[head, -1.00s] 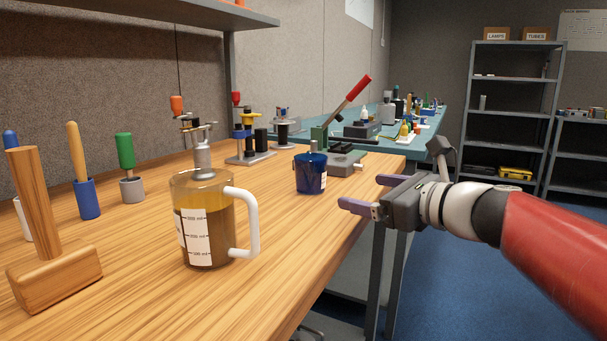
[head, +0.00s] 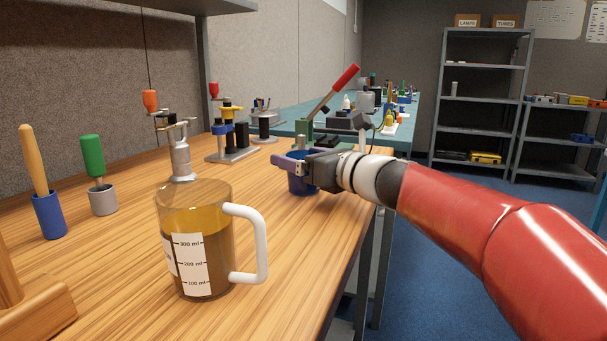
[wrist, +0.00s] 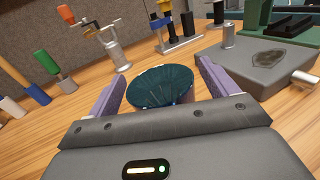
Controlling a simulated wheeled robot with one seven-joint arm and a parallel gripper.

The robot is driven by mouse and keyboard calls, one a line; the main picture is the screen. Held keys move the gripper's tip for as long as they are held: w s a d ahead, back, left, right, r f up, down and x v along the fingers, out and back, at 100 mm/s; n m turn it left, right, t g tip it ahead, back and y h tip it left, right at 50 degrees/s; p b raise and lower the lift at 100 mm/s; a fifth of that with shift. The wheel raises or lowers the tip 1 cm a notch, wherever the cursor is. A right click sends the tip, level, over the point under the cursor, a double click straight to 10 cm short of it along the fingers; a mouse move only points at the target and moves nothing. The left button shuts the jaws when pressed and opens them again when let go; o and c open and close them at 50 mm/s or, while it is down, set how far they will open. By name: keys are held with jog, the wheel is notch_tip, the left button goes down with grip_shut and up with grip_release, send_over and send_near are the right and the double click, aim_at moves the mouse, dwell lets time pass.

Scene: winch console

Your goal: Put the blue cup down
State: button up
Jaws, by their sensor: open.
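The blue cup (head: 303,184) stands upright on the wooden bench near its right edge. In the wrist view the cup (wrist: 160,86) shows its dark round top between the two purple fingers. My gripper (head: 289,160) is open at the cup, with a finger on either side of it. The gripper hides part of the cup's rim in the head view.
A glass measuring jug (head: 200,245) of amber liquid stands in front on the wooden bench (head: 120,285). A grey-based lever press (wrist: 265,68) stands close to the right of the cup in the wrist view. Tool holders and clamps line the left and back.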

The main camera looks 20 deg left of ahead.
jog(key=shift+w+a, duration=0.15)
jog(key=shift+a, duration=0.2)
jog(key=shift+c, duration=0.3)
jog(key=shift+r, duration=0.1)
jog(key=c, duration=1.1)
